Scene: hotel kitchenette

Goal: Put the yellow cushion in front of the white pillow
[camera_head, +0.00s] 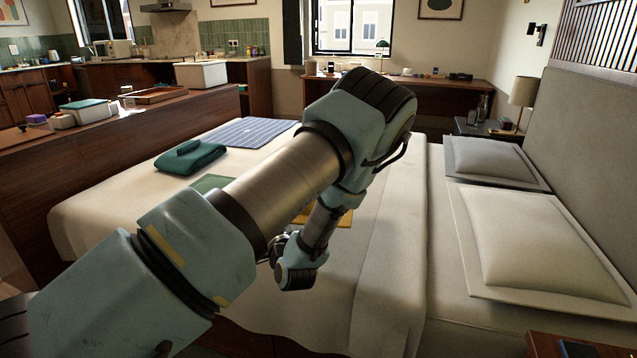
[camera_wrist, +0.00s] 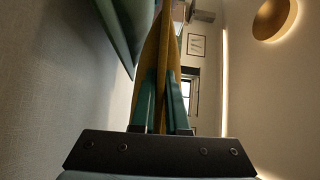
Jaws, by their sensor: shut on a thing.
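The yellow cushion (camera_wrist: 159,60) is edge-on in the wrist view, pinched between the two teal fingers of my gripper (camera_wrist: 163,95). In the head view only a small part of the yellow cushion (camera_head: 341,217) shows behind my arm, above the bed; my arm hides the rest and the fingertips. Two white pillows lie at the head of the bed on the right: a nearer one (camera_head: 545,240) and a farther one (camera_head: 490,158). The cushion is left of both, apart from them.
The bed (camera_head: 400,200) has a clear strip between my arm and the pillows. A folded dark green cloth (camera_head: 190,157), a blue striped cloth (camera_head: 250,132) and a green flat item (camera_head: 211,184) lie on its left side. A nightstand with a lamp (camera_head: 524,92) stands beyond the pillows.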

